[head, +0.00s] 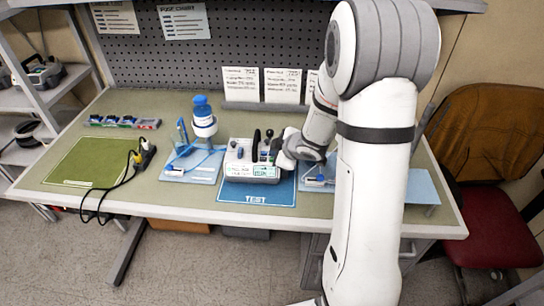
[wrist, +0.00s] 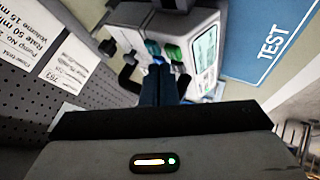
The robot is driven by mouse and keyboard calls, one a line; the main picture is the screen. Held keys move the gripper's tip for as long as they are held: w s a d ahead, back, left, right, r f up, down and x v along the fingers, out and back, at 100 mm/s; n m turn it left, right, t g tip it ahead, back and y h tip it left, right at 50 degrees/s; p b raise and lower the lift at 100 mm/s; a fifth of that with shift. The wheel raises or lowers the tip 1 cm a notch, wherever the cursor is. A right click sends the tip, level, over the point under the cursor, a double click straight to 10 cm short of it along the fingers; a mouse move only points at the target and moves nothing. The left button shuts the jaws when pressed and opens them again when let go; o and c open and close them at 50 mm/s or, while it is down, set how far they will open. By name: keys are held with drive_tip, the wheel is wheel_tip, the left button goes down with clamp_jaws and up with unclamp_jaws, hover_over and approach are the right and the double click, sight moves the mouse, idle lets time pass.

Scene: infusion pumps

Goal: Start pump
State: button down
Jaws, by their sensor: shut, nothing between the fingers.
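The pump (head: 238,172) is a pale box with a lit display and black upright parts on top. It stands on the blue TEST mat (head: 257,198). In the wrist view the pump (wrist: 206,22) fills the upper middle, with a green button (wrist: 172,52) and a blue one beside it. My gripper (head: 282,158) is at the pump's right side in the head view. In the wrist view its dark fingers (wrist: 157,72) are shut and empty, with their tips close to the blue and green parts. I cannot tell whether they touch.
A black and yellow plug with cable (head: 143,155) lies near the green mat (head: 88,162). Cards (head: 282,85) stand behind the pump. My arm hides part of the table's right side.

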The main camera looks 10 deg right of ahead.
drive_tip(key=shift+r, duration=0.3)
wheel_tip(320, 180, up, 5)
drive_tip(key=p, duration=0.5)
drive_tip(key=shift+f, duration=0.1)
idle(0.5)
